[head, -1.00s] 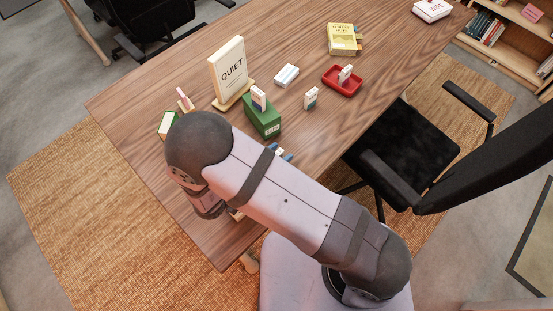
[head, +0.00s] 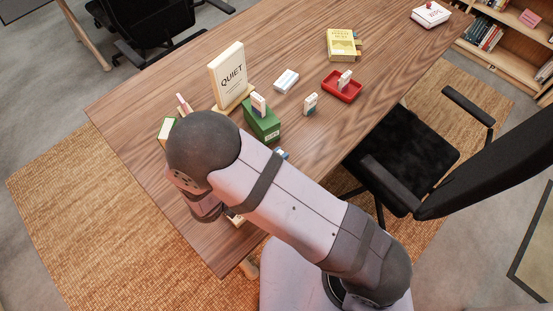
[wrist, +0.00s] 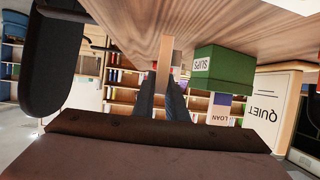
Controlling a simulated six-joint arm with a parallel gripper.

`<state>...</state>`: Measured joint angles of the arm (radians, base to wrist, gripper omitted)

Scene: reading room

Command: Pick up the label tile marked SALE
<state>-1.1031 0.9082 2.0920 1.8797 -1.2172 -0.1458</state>
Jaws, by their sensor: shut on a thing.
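My gripper (wrist: 162,88) is shut on a slim, wood-coloured upright piece (wrist: 163,62), which looks like a label tile seen edge-on. No SALE marking can be read on it. A tile marked LOAN (wrist: 219,110) stands by the green SLIPS box (wrist: 224,70); in the head view this tile (head: 259,104) is on the green box (head: 261,124). Another small tile (head: 310,103) stands on the table, and one (head: 344,80) stands in the red tray (head: 345,95). Their wording is unreadable.
A QUIET sign (head: 229,78) stands behind the green box. A white block (head: 286,81), a yellow book (head: 341,44) and a white book (head: 430,14) lie on the wooden table (head: 300,45). A black chair (head: 410,150) stands at the right edge.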

